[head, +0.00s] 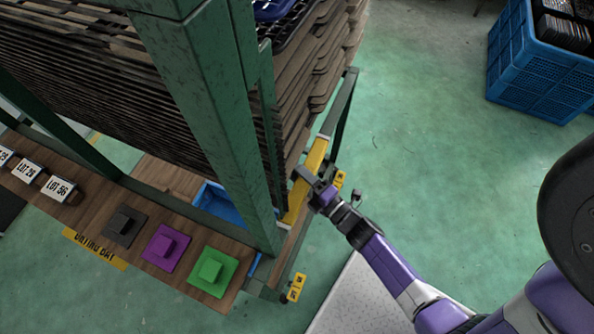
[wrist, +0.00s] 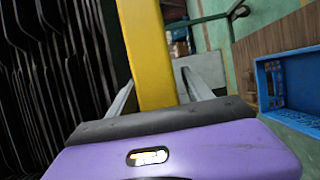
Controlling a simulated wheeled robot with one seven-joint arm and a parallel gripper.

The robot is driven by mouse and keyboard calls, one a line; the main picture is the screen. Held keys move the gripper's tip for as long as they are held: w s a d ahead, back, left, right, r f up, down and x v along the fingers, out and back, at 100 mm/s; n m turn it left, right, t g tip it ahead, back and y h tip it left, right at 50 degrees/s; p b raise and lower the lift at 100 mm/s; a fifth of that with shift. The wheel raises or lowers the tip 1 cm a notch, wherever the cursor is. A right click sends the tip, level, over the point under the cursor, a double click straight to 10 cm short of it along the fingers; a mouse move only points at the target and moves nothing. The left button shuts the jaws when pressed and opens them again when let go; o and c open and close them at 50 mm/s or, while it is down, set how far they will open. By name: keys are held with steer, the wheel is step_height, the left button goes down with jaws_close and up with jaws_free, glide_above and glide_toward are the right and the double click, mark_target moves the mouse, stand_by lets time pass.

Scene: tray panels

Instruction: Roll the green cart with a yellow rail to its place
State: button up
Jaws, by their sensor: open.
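The green cart (head: 344,106) stands at the centre of the head view, partly hidden behind a thick green post. Its yellow rail (head: 316,157) runs along the side facing my arm. My gripper (head: 304,184) is at the rail's near part. In the wrist view the yellow rail (wrist: 147,50) passes between the two grey fingers of my open gripper (wrist: 160,92). I cannot tell whether either finger touches it. Dark stacked panels (wrist: 30,90) fill the left of the wrist view.
A wooden shelf with black, purple (head: 166,246) and green (head: 212,271) blocks and a "DRYING BAY" label (head: 95,249) lies at lower left. A blue tray (head: 218,203) sits behind the post. A blue crate (head: 540,68) stands upper right. Green floor between is clear.

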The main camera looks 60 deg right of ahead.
jaws_close()
stand_by(0.4)
